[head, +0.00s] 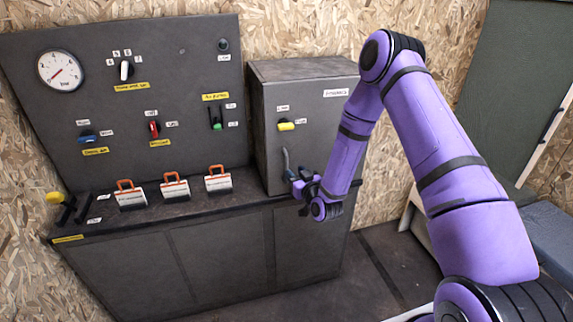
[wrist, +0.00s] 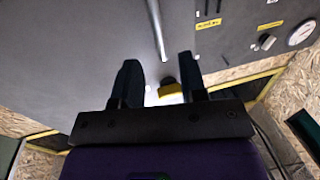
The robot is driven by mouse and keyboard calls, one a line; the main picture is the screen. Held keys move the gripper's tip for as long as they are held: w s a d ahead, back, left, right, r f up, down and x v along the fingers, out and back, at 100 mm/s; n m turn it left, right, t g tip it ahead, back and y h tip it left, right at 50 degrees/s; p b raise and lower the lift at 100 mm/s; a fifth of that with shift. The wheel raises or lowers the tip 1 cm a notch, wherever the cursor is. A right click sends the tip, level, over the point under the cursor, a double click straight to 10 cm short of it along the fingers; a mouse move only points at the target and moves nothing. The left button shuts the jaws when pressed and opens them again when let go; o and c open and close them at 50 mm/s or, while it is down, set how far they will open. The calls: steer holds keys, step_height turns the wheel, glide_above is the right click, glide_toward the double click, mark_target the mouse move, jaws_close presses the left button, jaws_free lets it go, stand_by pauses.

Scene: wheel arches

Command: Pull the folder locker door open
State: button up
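The folder locker (head: 306,93) is a dark grey box at the right of the counter, with a white label on its front. Its door looks closed. A yellow knob (head: 286,126) sits on the door between small labels. Below it is a grey bar handle (head: 286,160). My gripper (head: 292,180) is in front of the door beside the handle's lower part. In the wrist view my gripper (wrist: 160,80) is open, its two dark fingers apart. The handle (wrist: 157,30) runs down toward the gap between them; I cannot tell whether they touch it. A yellow piece shows between the fingers.
A grey panel (head: 140,75) with a gauge (head: 60,70), switches and labels stands left of the locker. A yellow-tipped lever (head: 56,198) is at far left. Open floor (head: 385,262) lies to the right.

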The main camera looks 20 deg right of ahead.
mark_target(287, 164)
steer(key=w, duration=0.3)
steer(key=w+a, duration=0.1)
steer(key=w, duration=0.3)
steer(key=shift+a, duration=0.2)
jaws_close()
